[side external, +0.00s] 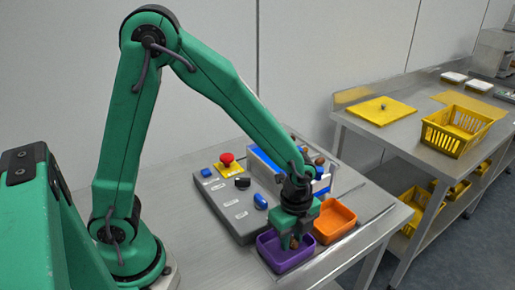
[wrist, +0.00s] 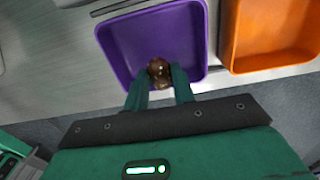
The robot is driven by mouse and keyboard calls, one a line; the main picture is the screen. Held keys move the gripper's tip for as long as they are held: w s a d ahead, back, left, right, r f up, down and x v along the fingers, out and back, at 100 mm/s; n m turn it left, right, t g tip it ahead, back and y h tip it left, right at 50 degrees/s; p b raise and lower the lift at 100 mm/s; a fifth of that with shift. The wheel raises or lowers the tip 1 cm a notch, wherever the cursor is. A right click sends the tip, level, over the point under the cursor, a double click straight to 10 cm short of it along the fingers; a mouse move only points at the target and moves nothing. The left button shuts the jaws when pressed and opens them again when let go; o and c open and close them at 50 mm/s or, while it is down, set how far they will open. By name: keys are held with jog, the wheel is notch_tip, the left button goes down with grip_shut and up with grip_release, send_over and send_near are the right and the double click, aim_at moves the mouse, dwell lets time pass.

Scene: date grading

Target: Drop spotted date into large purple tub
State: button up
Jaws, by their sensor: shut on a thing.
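The purple tub (side external: 268,254) stands near the front edge of the metal table in the side view. It fills the upper middle of the wrist view (wrist: 120,45), and its visible floor looks empty. My gripper (side external: 291,243) points down over the tub. In the wrist view my gripper (wrist: 160,86) is shut on a brown, shiny date (wrist: 159,72), held between the fingertips over the tub's near side. Small light marks show on the date, but I cannot tell spots from glare. Its height above the tub floor is hard to tell.
An orange tub (side external: 335,220) stands just right of the purple one. A grey control box (side external: 228,200) with a red button (side external: 226,159) lies behind to the left. A blue and white container (side external: 262,168) with brown items is behind my gripper. A yellow basket (side external: 457,130) is on another bench.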

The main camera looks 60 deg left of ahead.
jog(key=o, duration=0.8)
jog(key=shift+r, duration=0.15)
jog(key=shift+r, duration=3.75)
jog(key=shift+s+a+r+n, duration=0.1)
jog(key=shift+a+r+n, duration=0.2)
jog(key=shift+r+n, duration=0.15)
jog(key=s+a+r+n+t, duration=0.2)
jog(key=s+a+r+n, duration=0.1)
jog(key=a+n, duration=0.1)
jog(key=s+a+r+n+t, duration=0.1)
jog(key=s+a+r+n, duration=0.3)
jog(key=n, duration=0.3)
jog(key=s+a+r+n+t, duration=0.2)
jog(key=s+a+r+n, duration=0.1)
jog(key=n, duration=0.3)
jog(key=shift+s+a+r+t, duration=0.3)
jog(key=shift+a+r, duration=0.15)
jog(key=shift+r, duration=0.2)
